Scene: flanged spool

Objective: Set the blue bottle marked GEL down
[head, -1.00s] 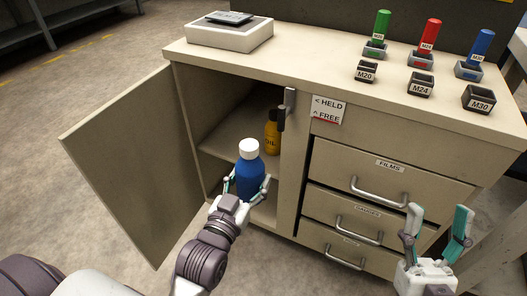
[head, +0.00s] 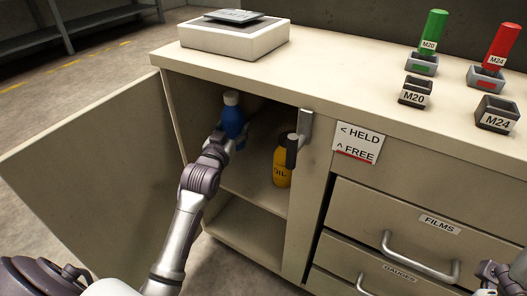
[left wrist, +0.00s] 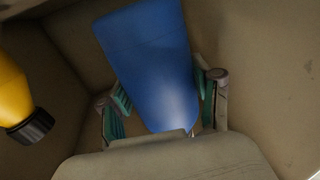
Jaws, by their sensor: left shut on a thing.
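The blue bottle (head: 232,118) with a white cap is inside the open cabinet, in the compartment above the shelf (head: 247,194), towards the left wall. It looks near upright. Its marking does not show. My left gripper (head: 234,141) is shut on its body. In the left wrist view, the blue bottle (left wrist: 150,60) sits between the two finger pads. Whether its base touches the shelf is hidden. My right gripper (head: 504,274) shows partly at the bottom right corner, fingers apart and empty, away from the bottle.
A yellow bottle marked OIL (head: 282,164) stands on the shelf to the right; it also shows in the left wrist view (left wrist: 12,85). The cabinet door (head: 85,190) stands open at left. A latch (head: 299,140) is on the post. The lower compartment (head: 245,238) looks empty.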

